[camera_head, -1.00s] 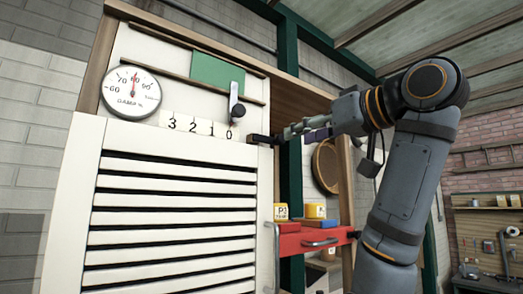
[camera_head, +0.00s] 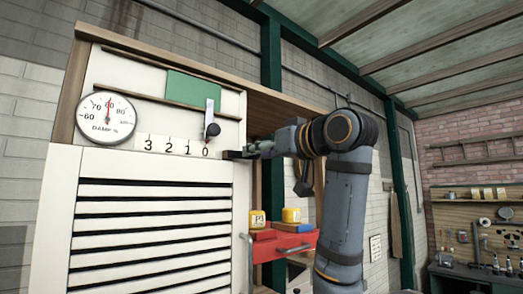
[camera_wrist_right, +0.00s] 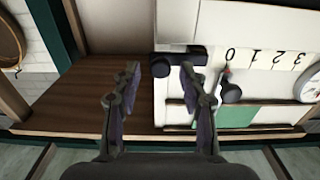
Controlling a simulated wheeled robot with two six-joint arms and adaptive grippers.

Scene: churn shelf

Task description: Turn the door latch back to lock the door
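The door latch (camera_head: 234,155) is a small black bar at the upper right corner of the white slatted door (camera_head: 60,200). In the right wrist view, which is upside down, the latch (camera_wrist_right: 186,55) shows as a dark bar with a rounded block at its end. My right gripper (camera_head: 258,149) is just right of the latch in the head view. In the wrist view its two fingers (camera_wrist_right: 160,76) are spread, with the latch's block showing in the gap between the tips. I cannot tell whether they touch it. My left gripper is not in view.
A lever with a black knob (camera_head: 212,130) hangs above the 3-2-1-0 scale (camera_head: 180,146), close to the latch. A damp gauge (camera_head: 106,118) is at the left. A red drawer unit (camera_head: 275,246) with yellow boxes stands right of the door, below my right arm.

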